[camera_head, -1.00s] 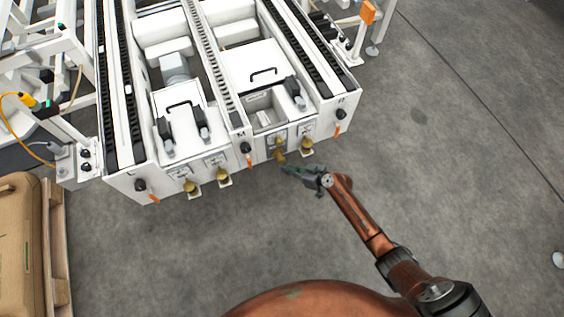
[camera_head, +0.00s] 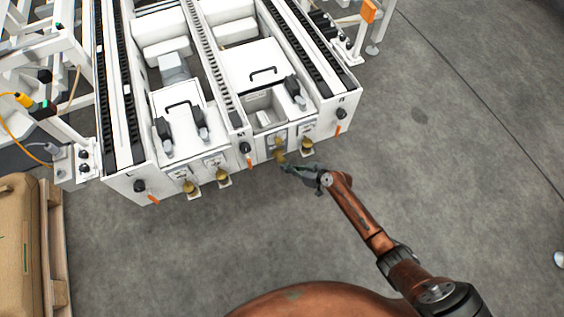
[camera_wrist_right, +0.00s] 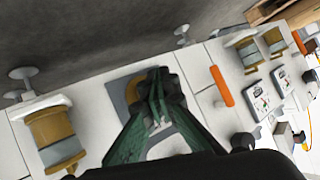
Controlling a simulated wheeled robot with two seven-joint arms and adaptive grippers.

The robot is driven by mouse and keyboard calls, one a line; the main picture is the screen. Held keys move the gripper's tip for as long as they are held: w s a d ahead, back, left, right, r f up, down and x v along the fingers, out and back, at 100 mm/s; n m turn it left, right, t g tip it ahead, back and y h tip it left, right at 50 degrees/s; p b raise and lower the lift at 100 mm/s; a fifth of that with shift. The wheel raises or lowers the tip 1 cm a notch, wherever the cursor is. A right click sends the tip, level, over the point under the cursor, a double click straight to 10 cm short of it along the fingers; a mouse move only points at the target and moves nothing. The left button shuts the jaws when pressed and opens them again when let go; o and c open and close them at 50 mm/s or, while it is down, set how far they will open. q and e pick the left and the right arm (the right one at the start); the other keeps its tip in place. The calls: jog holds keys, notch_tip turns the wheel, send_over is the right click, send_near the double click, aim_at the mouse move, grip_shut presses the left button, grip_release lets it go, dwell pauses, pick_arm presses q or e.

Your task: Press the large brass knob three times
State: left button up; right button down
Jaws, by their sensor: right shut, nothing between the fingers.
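The large brass knob (camera_head: 280,157) sits on the front of the white machine, left of the rightmost brass piece. My right gripper (camera_head: 285,169) is in front of it, with the fingertips close to or touching it; I cannot tell which. In the right wrist view the closed green fingers (camera_wrist_right: 158,105) point at the grey plate (camera_wrist_right: 119,100) on the white panel and hide most of the knob; only some brass (camera_wrist_right: 180,122) shows around the tips. The right gripper is shut and holds nothing. My left gripper is out of view.
Other brass pieces (camera_head: 190,187) (camera_head: 222,175) (camera_head: 307,146) stand on the same front, with white brackets. Black knobs and orange levers (camera_head: 250,162) are nearby. A pallet with a brown load (camera_head: 20,240) is at lower left. Open grey floor (camera_head: 450,170) lies right.

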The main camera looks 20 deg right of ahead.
jog(key=shift+w+r+b, duration=0.1)
jog(key=shift+w+b, duration=0.45)
jog(key=shift+w, duration=0.6)
dwell(1.0)
jog(key=shift+s, duration=0.15)
jog(key=shift+s+p, duration=0.3)
jog(key=shift+s, duration=1.15)
jog(key=shift+s+d+p, duration=0.1)
jog(key=shift+s+p, duration=0.45)
jog(key=shift+s, duration=1.95)
dwell(1.3)
